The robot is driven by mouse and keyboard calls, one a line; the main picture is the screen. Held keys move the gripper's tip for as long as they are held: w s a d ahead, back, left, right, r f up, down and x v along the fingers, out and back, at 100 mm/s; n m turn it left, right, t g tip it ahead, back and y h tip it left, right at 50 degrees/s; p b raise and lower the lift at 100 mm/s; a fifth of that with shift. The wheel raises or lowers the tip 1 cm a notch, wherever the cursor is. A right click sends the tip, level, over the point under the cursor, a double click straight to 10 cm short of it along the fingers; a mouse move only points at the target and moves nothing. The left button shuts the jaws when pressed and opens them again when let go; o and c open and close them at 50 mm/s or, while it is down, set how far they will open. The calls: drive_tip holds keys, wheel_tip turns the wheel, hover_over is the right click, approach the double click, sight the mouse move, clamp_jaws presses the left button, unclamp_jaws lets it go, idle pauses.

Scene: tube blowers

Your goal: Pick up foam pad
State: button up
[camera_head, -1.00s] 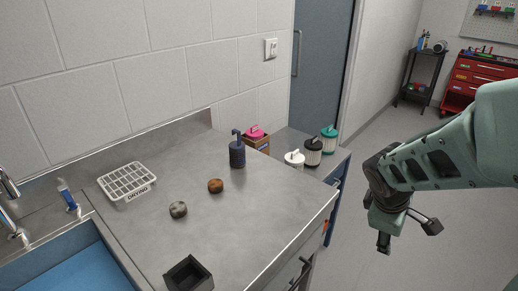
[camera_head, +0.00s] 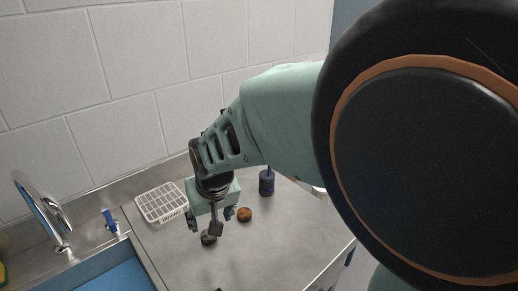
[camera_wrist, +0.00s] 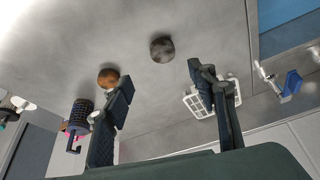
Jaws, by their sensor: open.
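Two small round pad-like pieces lie on the grey metal counter; I cannot tell for sure which is the foam pad. The mottled grey one (camera_head: 208,238) is just below my gripper (camera_head: 208,224) in the head view, and partly hidden by a finger. In the wrist view this grey piece (camera_wrist: 162,48) lies ahead of and between the fingertips (camera_wrist: 160,78). The orange-brown one (camera_head: 245,214) is to its right; in the wrist view this brown piece (camera_wrist: 108,78) shows beside the left finger. My gripper is open and empty, pointing down above the counter.
A white drying rack (camera_head: 161,203) stands left of my gripper. My arm hides the right side.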

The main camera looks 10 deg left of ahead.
hover_over(209, 237)
drive_tip(key=s+d, duration=0.1)
drive_tip(key=d, duration=0.1)
drive_tip(key=f, duration=0.4)
drive_tip(key=shift+a+f, duration=0.25)
drive_tip(key=shift+f, duration=0.1)
drive_tip(key=shift+x, duration=2.6)
drive_tip(key=shift+s+a, duration=0.2)
drive_tip(key=shift+c, duration=0.3)
drive_tip(key=c, duration=0.8)
